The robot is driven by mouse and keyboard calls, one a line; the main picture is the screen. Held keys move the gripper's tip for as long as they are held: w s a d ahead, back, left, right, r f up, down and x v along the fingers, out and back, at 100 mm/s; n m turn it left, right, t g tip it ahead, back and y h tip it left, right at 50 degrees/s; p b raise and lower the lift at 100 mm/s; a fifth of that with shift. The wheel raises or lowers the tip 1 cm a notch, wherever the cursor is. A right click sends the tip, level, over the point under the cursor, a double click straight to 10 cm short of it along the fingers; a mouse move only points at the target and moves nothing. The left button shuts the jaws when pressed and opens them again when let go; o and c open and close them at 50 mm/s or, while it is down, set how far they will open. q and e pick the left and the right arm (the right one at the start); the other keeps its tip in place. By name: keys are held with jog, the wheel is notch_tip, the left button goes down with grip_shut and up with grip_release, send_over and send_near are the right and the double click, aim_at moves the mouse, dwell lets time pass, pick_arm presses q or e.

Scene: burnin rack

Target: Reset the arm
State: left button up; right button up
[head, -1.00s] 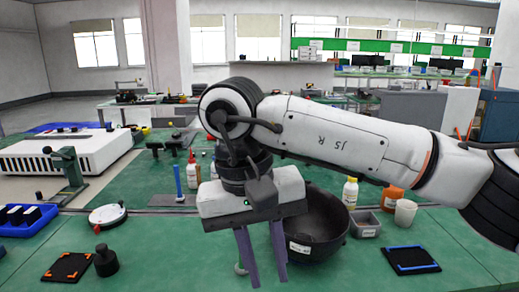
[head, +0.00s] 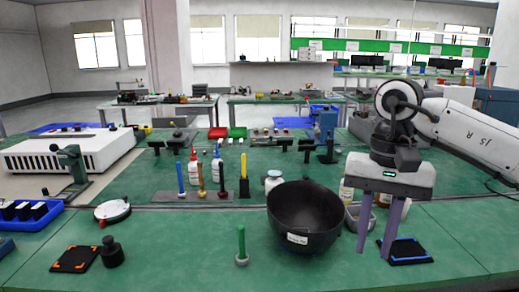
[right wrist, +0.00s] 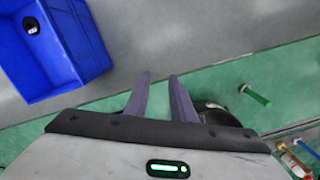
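My right gripper (head: 374,252) is at the right of the head view, above the green table (head: 180,255), with its two purple fingers apart and nothing between them. The right wrist view also shows the fingers (right wrist: 159,77) apart and empty. My right arm (head: 470,135) comes in from the right. A green-handled tool (head: 241,243) stands upright in a small pale round base, left of the gripper and clear of it. It also shows in the right wrist view (right wrist: 256,95). My left gripper is not in view.
A black bowl (head: 290,240) stands just left of the gripper, and a blue-edged black mat (head: 410,252) lies beside its fingers. Several coloured upright tools (head: 222,178) stand farther back. A blue bin (right wrist: 88,45) is in the right wrist view.

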jog(key=s+a+f+m+y, duration=0.2)
jog(key=a+m+y, duration=0.4)
jog(key=a, duration=0.1)
jog(key=s+a+f+m+y, duration=0.2)
jog(key=a+f+m+y, duration=0.1)
jog(key=a+m+y, duration=0.4)
jog(key=s+a+f+m+y, duration=0.2)
jog(key=a+m+y, duration=0.3)
jog(key=a, duration=0.3)
jog(key=w+d+f+m+t+h, duration=0.1)
jog(key=d+f+m+t+h, duration=0.6)
jog(key=m, duration=0.9)
jog(key=w+d+f+m+t+h, duration=0.1)
jog(key=d+f+m+t+h, duration=0.2)
jog(key=d+f+m+t, duration=0.65)
jog(key=s+d+f+m+g+h, duration=0.35)
jog(key=s+d+f+m, duration=0.25)
jog(key=s+f+m, duration=0.25)
jog(key=s+d+f+m+g+h, duration=0.35)
jog(key=s+d+f+m, duration=0.4)
jog(key=f, duration=0.25)
jog(key=a+m+y, duration=0.1)
jog(key=a+m, duration=0.4)
jog(key=a, duration=0.6)
jog(key=shift+s+a+r, duration=0.15)
jog(key=shift+s+a, duration=0.05)
jog(key=shift+a, duration=0.2)
